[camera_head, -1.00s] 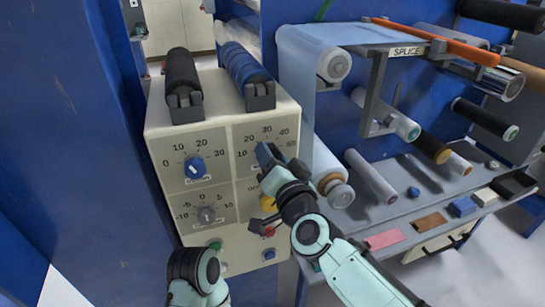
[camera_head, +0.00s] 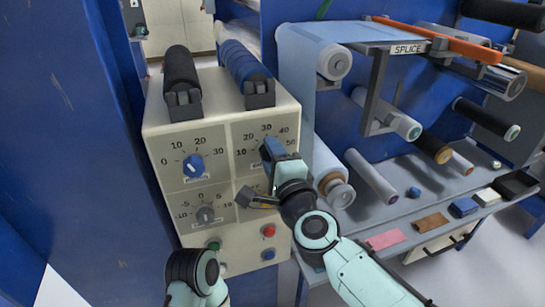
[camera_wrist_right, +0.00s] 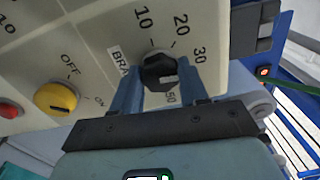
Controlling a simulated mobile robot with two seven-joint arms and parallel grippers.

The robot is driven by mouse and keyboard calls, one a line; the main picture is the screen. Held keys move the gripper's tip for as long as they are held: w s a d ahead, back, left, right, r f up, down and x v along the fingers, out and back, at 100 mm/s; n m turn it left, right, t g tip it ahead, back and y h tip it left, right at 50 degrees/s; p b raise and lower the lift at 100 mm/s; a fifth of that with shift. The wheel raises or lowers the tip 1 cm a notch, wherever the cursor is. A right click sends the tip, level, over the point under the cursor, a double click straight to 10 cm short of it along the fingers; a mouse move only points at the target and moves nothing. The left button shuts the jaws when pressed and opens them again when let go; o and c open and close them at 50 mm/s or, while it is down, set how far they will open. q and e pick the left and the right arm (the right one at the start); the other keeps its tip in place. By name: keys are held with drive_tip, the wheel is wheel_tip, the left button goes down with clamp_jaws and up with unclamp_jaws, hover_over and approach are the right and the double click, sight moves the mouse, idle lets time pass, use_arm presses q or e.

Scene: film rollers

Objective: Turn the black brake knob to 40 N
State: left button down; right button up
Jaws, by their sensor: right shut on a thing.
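The black brake knob (camera_wrist_right: 159,72) sits on the cream control panel, under a scale running from 10 through 20 and 30 to 50. My right gripper (camera_wrist_right: 160,85) is shut on it, with one blue finger on each side. A pale mark shows on the knob's face, but I cannot tell exactly which number it points to. In the head view the right gripper (camera_head: 270,150) covers the knob, and part of its scale (camera_head: 266,128) shows above. My left gripper is out of view; only part of my left arm shows at the bottom.
A blue knob (camera_head: 194,166) and a grey knob (camera_head: 205,214) are on the panel's left side. Green (camera_head: 214,245), red (camera_head: 268,230) and blue buttons are below. A yellow OFF/ON knob (camera_wrist_right: 55,99) is beside the brake knob. Film rollers and a splice table stand to the right.

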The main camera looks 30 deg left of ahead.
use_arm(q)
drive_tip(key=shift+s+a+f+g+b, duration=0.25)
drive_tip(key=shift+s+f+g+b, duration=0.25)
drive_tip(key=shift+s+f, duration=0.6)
use_arm(e)
drive_tip(key=m, duration=0.7)
drive_tip(key=shift+m, duration=0.3)
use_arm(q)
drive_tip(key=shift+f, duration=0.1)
use_arm(e)
drive_tip(key=o, duration=1.1)
drive_tip(key=shift+c, duration=0.2)
